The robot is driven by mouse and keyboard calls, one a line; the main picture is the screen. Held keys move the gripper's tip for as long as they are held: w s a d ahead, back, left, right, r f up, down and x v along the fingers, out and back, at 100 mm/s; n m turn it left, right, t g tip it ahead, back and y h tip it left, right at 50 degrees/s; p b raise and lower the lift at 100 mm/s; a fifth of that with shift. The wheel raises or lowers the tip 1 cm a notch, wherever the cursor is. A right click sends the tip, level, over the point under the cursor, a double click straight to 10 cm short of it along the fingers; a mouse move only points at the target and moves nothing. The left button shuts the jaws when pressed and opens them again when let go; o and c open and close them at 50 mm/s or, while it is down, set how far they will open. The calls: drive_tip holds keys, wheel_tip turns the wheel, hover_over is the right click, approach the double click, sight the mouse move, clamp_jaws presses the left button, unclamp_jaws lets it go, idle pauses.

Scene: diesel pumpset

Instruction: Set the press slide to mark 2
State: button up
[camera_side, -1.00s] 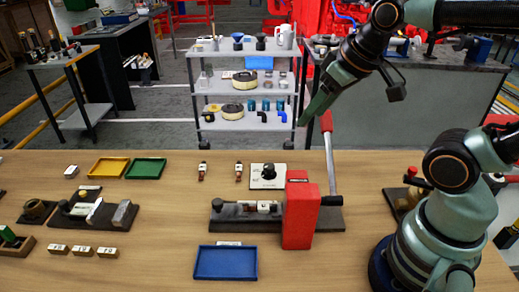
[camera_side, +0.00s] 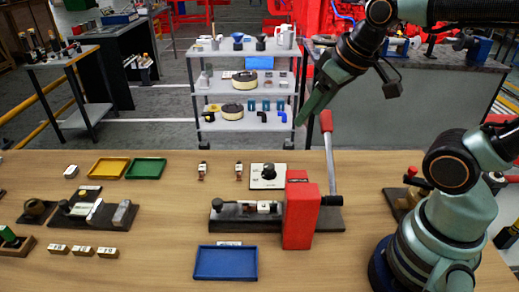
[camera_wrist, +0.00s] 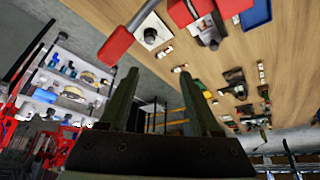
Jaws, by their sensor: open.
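The red press (camera_side: 299,214) stands on a dark base at the middle right of the table in the side view. Its slide (camera_side: 262,207), a small pale block on a rail, lies left of the red body; its mark is too small to read. The press lever (camera_side: 329,155) with a red handle stands nearly upright at the right. In the wrist view the red handle (camera_wrist: 116,46) is at the upper left. My gripper (camera_side: 302,121) is open and empty, in the air just left of the handle's top. Its two fingers (camera_wrist: 158,95) are apart in the wrist view.
A blue tray (camera_side: 226,263) lies in front of the press. A white plate with a black knob (camera_side: 268,176) is behind it. Yellow (camera_side: 109,167) and green (camera_side: 146,168) trays are at the back left. A shelf cart (camera_side: 243,88) stands beyond the table.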

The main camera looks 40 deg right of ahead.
drive_tip(key=w+a+f+n+g, duration=0.1)
drive_tip(key=w+a+n+g, duration=0.25)
drive_tip(key=w+a, duration=0.35)
drive_tip(key=n+g, duration=0.2)
drive_tip(key=n, duration=0.3)
hover_over(217, 201)
wheel_tip(217, 201, down, 8)
drive_tip(key=r, duration=0.1)
wheel_tip(217, 201, down, 13)
drive_tip(key=shift+r, duration=0.15)
drive_tip(key=shift+c, duration=0.3)
clamp_jaws()
idle(0.3)
